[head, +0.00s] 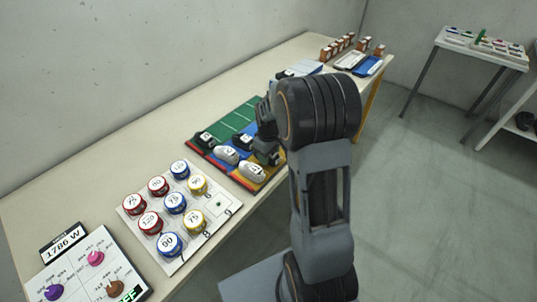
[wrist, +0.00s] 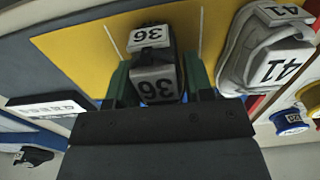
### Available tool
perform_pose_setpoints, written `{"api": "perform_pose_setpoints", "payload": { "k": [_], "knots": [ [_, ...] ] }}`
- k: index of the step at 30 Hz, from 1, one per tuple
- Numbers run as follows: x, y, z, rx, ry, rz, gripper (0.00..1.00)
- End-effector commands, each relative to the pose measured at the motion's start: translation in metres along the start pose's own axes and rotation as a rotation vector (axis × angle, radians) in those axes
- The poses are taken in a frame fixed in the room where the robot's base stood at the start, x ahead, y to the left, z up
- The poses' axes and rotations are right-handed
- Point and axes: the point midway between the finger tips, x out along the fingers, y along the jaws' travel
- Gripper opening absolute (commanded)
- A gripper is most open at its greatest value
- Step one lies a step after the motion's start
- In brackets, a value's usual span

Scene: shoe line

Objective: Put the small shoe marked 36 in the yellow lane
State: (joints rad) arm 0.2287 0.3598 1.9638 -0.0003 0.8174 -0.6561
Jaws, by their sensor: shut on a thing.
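The small dark shoe marked 36 (wrist: 155,82) is between the green fingers of my gripper (wrist: 158,88) in the wrist view, with its two white 36 labels showing. My gripper is shut on it. The yellow lane (wrist: 88,58) lies behind and around the shoe in that view; I cannot tell whether the shoe touches it. In the head view my gripper (head: 268,153) is over the right part of the coloured lane mat (head: 238,120), and the held shoe is mostly hidden by my arm.
A light shoe marked 41 (wrist: 272,58) stands close to the right of my gripper in the wrist view. Other shoes, a dark one (head: 204,139) and a light one (head: 226,155), stand on the mat. A board of round numbered pieces (head: 158,246) lies nearer on the table.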

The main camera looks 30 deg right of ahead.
Motion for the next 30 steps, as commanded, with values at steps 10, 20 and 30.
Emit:
{"api": "perform_pose_setpoints", "payload": {
  "k": [10, 20, 30],
  "knots": [
    [0.003, 0.0, 0.0, 0.0, 0.0, 0.0, 0.59],
    [0.003, 0.0, 0.0, 0.0, 0.0, 0.0, 0.73],
    [-0.033, 0.0, -0.001, 0.0, 0.003, 0.002, 0.73]
  ]
}}
